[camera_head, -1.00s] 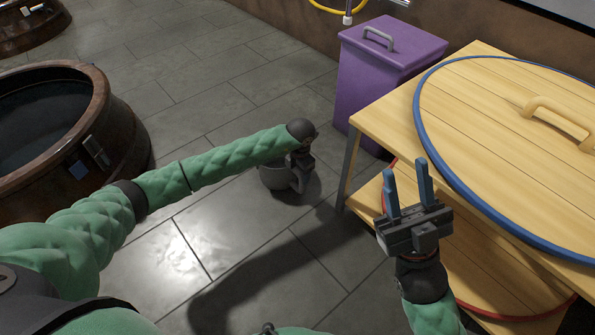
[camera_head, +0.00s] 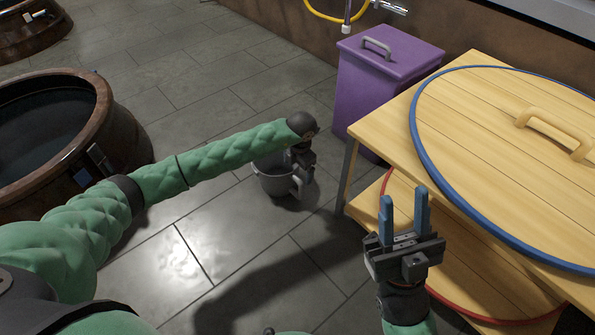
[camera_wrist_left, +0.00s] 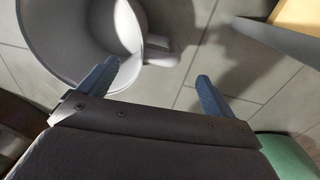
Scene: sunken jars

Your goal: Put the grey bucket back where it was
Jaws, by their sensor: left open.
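The grey bucket (camera_head: 272,183) stands upright on the floor, left of the wooden table. In the left wrist view the bucket (camera_wrist_left: 72,45) fills the upper left, with its handle (camera_wrist_left: 160,52) just ahead of the fingers. My left gripper (camera_head: 304,160) is just above the bucket's right side and partly covers its rim. In the left wrist view its blue fingers (camera_wrist_left: 160,74) are spread, with nothing held between them. My right gripper (camera_head: 404,205) is open and empty, fingers up, in front of the table's left edge.
A wooden table (camera_head: 402,112) carries a blue-rimmed round lid (camera_head: 480,105); a red-rimmed lid (camera_head: 470,280) lies below. A purple bin (camera_head: 378,90) stands behind. A dark vat (camera_head: 128,140) is at left. The tiled floor (camera_head: 215,95) between is clear.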

